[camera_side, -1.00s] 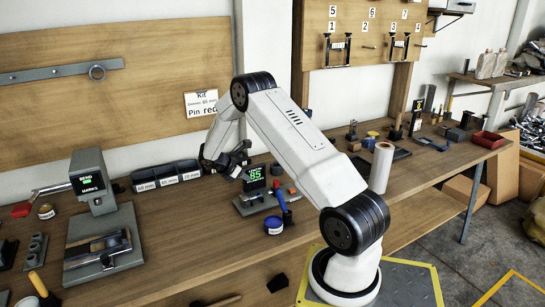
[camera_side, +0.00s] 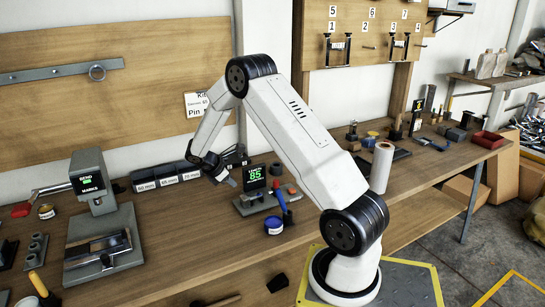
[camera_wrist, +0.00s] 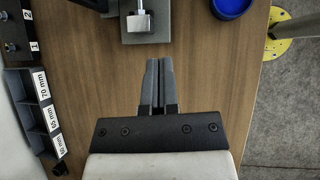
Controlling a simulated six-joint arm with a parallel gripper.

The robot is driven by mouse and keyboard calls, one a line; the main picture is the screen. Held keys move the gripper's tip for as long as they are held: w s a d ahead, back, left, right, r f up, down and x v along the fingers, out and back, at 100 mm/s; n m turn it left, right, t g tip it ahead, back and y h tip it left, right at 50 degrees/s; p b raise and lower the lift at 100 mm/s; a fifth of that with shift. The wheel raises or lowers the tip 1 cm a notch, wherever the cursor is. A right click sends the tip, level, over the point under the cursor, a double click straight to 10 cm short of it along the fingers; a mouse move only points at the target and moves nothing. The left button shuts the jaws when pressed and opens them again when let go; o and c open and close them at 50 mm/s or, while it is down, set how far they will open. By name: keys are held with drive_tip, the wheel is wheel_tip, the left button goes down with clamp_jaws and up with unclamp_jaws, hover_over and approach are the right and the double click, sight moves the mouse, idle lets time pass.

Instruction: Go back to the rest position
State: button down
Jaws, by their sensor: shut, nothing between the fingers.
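My gripper (camera_side: 231,181) is above the wooden bench, in front of the row of black bins and left of the small display reading 85. In the wrist view its two dark fingers (camera_wrist: 159,62) are together with nothing between them. Bare bench top shows around the fingers in that view. My white arm is raised and bent in the side view.
The bench (camera_side: 180,240) holds a grey bending press (camera_side: 103,235) at left, black labelled bins (camera_side: 168,174), the 85 display fixture (camera_side: 256,178), a blue tin (camera_side: 274,225) and a white roll (camera_side: 381,167).

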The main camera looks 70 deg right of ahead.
drive_tip(key=s+a+r+m+t+y, duration=0.1)
drive_tip(key=a+r+m+t+y, duration=0.1)
drive_tip(key=a, duration=0.7)
drive_tip(key=a+r+m+t+y, duration=0.1)
drive_tip(key=a+r+m+t, duration=0.1)
drive_tip(key=a, duration=0.8)
drive_tip(key=s+a+r+m+t+y, duration=0.1)
drive_tip(key=s+a+m, duration=0.1)
drive_tip(key=s+a, duration=0.2)
drive_tip(key=s+a+r+m+t+y, duration=0.1)
drive_tip(key=s+a+m+y, duration=0.1)
drive_tip(key=a, duration=0.7)
drive_tip(key=shift+s+m, duration=0.8)
drive_tip(key=shift+s, duration=0.5)
drive_tip(key=shift+a, duration=0.1)
